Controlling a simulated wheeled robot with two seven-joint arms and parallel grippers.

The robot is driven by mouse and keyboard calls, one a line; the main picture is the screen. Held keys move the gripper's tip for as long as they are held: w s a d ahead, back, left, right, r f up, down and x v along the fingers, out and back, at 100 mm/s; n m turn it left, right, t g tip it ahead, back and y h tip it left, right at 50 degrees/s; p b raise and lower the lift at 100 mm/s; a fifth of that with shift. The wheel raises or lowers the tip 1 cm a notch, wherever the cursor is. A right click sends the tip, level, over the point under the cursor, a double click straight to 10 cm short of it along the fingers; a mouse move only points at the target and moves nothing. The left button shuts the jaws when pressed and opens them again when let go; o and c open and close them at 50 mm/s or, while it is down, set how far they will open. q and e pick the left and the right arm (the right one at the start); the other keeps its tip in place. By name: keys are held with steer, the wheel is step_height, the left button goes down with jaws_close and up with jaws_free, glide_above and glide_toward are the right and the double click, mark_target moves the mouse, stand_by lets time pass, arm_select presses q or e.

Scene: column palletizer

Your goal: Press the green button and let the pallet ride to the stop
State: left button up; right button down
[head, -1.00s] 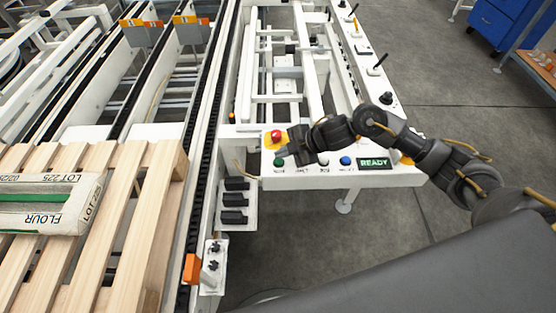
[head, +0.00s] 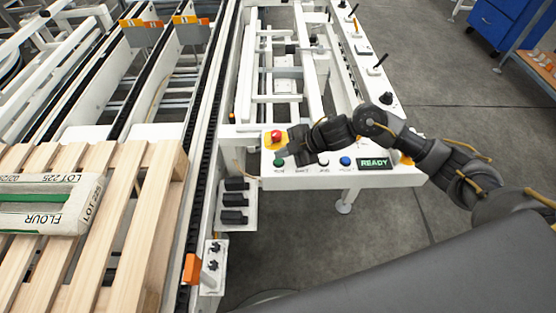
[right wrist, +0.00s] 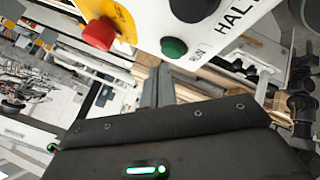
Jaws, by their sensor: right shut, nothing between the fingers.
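The green button (head: 279,162) is at the left end of the white control panel (head: 300,182), below the red stop button (head: 276,135) on its yellow plate. My right gripper (head: 290,151) is shut and empty, just up and right of the green button. In the right wrist view the shut fingertips (right wrist: 158,70) point toward the green button (right wrist: 174,47), which appears just beyond them; I cannot tell whether they touch. The wooden pallet (head: 127,270), bearing a flour bag (head: 45,205), is at the lower left by the conveyor. My left gripper is out of view.
The panel also has a white button (head: 323,159), a blue button (head: 345,161) and a display (head: 374,163) reading READY. A dark conveyor rail (head: 205,130) runs up beside the pallet. An orange block (head: 192,268) stands at the rail's near end. Open floor lies right of the panel.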

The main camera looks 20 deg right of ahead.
steer(key=shift+f, duration=0.2)
stand_by(0.3)
steer(key=shift+f, duration=0.25)
